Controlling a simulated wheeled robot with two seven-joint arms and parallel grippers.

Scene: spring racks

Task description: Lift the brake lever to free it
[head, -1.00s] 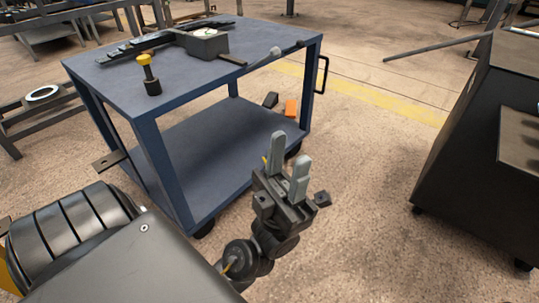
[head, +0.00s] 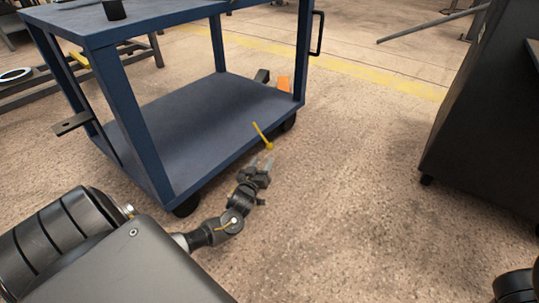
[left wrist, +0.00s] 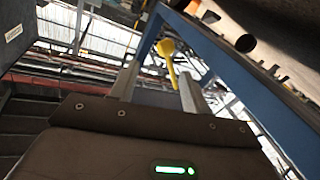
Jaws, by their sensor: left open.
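The brake lever (head: 262,135) is a thin yellow bar that sticks out at the lower front edge of the blue cart, near a wheel. My left gripper (head: 262,162) is open, low over the floor, just in front of the lever. In the left wrist view the yellow lever (left wrist: 168,50) shows between the two spread fingers of the left gripper (left wrist: 160,72), which hold nothing. I cannot tell whether a finger touches it. The lever's mounting is not clear to see. My right gripper is not in view.
The blue cart's lower shelf (head: 200,125) is beside the gripper, with a black caster (head: 186,206) at its near corner. A dark cabinet (head: 480,130) stands at the right. The floor between is clear.

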